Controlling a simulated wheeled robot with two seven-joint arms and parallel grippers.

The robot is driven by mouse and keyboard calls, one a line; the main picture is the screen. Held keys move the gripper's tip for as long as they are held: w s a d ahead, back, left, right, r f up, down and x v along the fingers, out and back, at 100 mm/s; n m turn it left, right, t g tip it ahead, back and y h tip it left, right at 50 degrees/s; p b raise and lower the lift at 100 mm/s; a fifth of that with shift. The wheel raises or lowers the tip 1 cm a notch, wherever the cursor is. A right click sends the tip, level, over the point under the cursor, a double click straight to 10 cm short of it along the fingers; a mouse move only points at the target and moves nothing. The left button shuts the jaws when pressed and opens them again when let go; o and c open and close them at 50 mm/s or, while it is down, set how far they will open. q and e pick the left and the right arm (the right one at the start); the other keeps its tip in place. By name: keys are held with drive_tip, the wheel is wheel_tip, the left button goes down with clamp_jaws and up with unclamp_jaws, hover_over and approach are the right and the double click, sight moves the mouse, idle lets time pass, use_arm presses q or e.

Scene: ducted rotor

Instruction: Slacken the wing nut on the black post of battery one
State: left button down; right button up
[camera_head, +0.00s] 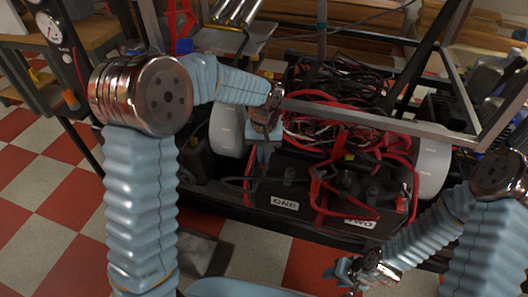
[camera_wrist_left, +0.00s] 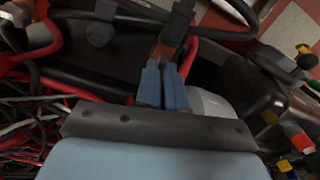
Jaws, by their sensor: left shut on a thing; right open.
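Battery one (camera_head: 258,190) is a black box with a white "ONE" label (camera_head: 285,203) on its front, in the middle of the head view. My left gripper (camera_head: 262,160) reaches down to the rear left of its top. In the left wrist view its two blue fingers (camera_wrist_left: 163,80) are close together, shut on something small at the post. The wing nut and black post are hidden by the fingers, so I cannot make out their shape. My right gripper (camera_head: 345,272) is open and empty, low in front of the batteries, apart from them.
Battery two, with a partly covered label (camera_head: 358,222), stands to the right with red cables (camera_head: 320,195) over it. A bundle of tangled cables (camera_head: 345,100) lies behind. A grey frame bar (camera_head: 380,117) crosses above the batteries. White rounded cylinders (camera_head: 228,130) flank them. Tiled floor is clear at left.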

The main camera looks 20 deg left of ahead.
idle(0.4)
use_arm(q)
drive_tip(key=c, duration=1.2)
unclamp_jaws()
drive_tip(key=shift+c, duration=0.2)
wheel_tip(320, 180, up, 14)
drive_tip(key=p, duration=0.2)
drive_tip(key=shift+f, duration=0.1)
